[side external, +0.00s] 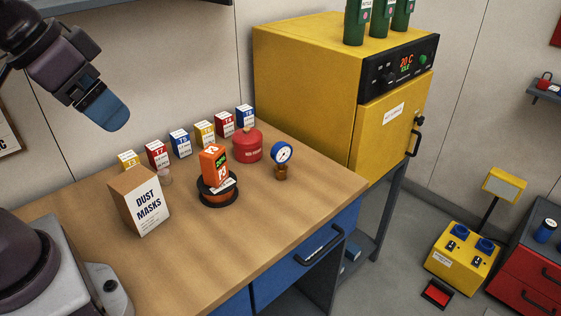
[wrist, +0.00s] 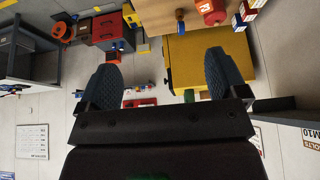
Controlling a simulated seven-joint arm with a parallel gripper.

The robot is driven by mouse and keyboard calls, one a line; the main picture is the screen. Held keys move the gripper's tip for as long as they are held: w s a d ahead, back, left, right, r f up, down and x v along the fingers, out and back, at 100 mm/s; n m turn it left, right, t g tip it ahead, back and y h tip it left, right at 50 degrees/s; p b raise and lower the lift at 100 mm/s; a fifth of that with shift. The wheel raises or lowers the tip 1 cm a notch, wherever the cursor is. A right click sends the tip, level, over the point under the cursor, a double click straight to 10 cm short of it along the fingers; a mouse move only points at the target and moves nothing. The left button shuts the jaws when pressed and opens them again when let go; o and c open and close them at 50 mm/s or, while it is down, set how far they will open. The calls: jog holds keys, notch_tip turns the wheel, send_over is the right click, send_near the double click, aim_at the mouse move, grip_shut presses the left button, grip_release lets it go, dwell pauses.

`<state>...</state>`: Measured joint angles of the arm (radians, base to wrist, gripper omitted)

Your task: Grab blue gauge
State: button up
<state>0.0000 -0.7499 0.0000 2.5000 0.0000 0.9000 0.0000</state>
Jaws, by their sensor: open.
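The blue gauge (side external: 284,153) has a round white dial in a blue rim and a brass-coloured base. It stands upright on the right part of the wooden workbench (side external: 265,215), beside the red canister (side external: 247,146). In the wrist view a small blue and brown piece (wrist: 181,18) at the top edge looks like the gauge, seen small. My gripper (side external: 108,113) is high above the left part of the bench, well apart from the gauge. In the wrist view its two fingers (wrist: 160,72) are spread wide with nothing between them.
An orange box (side external: 213,165) stands on a black-rimmed spool left of the gauge. A dust masks box (side external: 140,203) is further left. Several small labelled boxes (side external: 181,144) line the bench back. A yellow oven (side external: 305,75) stands behind the bench's right end. The bench front is clear.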

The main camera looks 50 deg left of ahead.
jog(key=w+a+f+m+g+y, duration=0.1)
jog(key=w+f+m+g+y, duration=0.25)
jog(key=w, duration=0.85)
jog(key=w+a+f+m+g+y, duration=0.15)
jog(key=w+f+y, duration=0.25)
jog(key=w, duration=0.8)
jog(key=w+d+f+m+y, duration=0.3)
jog(key=w+d+f+y, duration=0.15)
jog(key=w+f, duration=0.4)
jog(key=m+t+y, duration=0.5)
jog(key=t, duration=0.1)
send_near(283, 154)
jog(key=shift+w+d+r, duration=0.1)
jog(key=shift+d+r, duration=0.1)
jog(key=shift+d, duration=0.75)
jog(key=shift+w+a+f, duration=0.1)
jog(key=shift+a, duration=0.15)
jog(key=x, duration=0.7)
jog(key=shift+s+x, duration=0.2)
jog(key=shift+x, duration=1.1)
jog(key=shift+s+x, duration=0.2)
jog(key=shift+x, duration=1.1)
jog(key=shift+a+f, duration=0.15)
jog(key=c, duration=1.2)
